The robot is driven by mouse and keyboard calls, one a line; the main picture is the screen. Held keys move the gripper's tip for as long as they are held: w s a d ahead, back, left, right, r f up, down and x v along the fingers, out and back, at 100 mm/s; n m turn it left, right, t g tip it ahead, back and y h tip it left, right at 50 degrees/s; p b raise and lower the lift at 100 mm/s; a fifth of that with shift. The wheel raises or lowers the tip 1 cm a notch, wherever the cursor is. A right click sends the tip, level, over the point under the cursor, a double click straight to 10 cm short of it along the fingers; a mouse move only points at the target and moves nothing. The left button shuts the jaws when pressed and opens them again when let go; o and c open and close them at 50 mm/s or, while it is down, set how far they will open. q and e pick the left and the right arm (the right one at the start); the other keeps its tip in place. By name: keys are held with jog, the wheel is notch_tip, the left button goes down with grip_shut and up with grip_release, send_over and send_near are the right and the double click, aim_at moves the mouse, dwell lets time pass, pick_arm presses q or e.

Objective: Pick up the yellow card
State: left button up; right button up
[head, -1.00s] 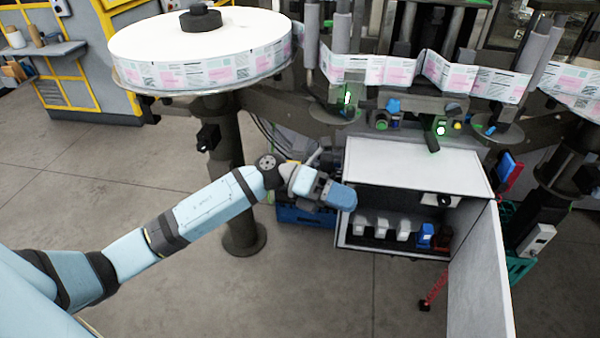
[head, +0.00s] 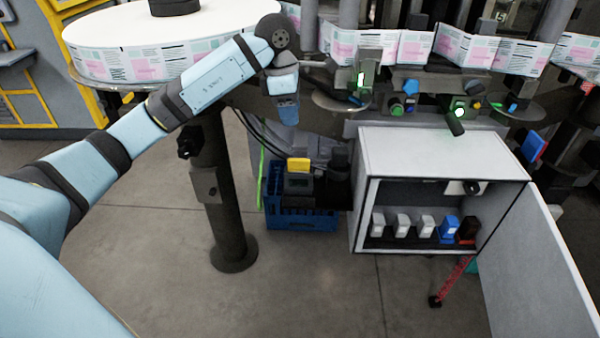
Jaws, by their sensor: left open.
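A small yellow piece (head: 298,164), which looks like the yellow card, sits upright on top of a dark device (head: 298,184) at the blue crate. My left gripper (head: 288,112) points down above and slightly left of the yellow piece, apart from it and empty. The gap between its fingers is hard to see from this angle. My right gripper is not in view.
The blue crate (head: 300,222) stands on the floor below the machine. A grey cabinet (head: 440,153) with its door (head: 545,260) open holds several white, blue and dark items. A post (head: 222,190) stands left of the crate. A large label reel (head: 160,62) is behind my left arm.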

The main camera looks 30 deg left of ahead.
pick_arm(q)
send_over(298, 159)
jog(key=f, duration=0.8)
jog(key=shift+w+a+b, duration=0.2)
jog(key=shift+a+b, duration=0.1)
jog(key=shift+a, duration=0.1)
jog(key=shift+s+d+f+b, duration=0.1)
jog(key=shift+d+f, duration=0.05)
jog(key=shift+f, duration=0.75)
jog(key=shift+s+d+f+b, duration=0.1)
jog(key=shift+d+f, duration=0.05)
jog(key=shift+f, duration=0.75)
jog(key=shift+d+f+b, duration=0.1)
jog(key=shift+d+f, duration=0.05)
jog(key=shift+f, duration=0.75)
jog(key=shift+c, duration=0.2)
grip_shut()
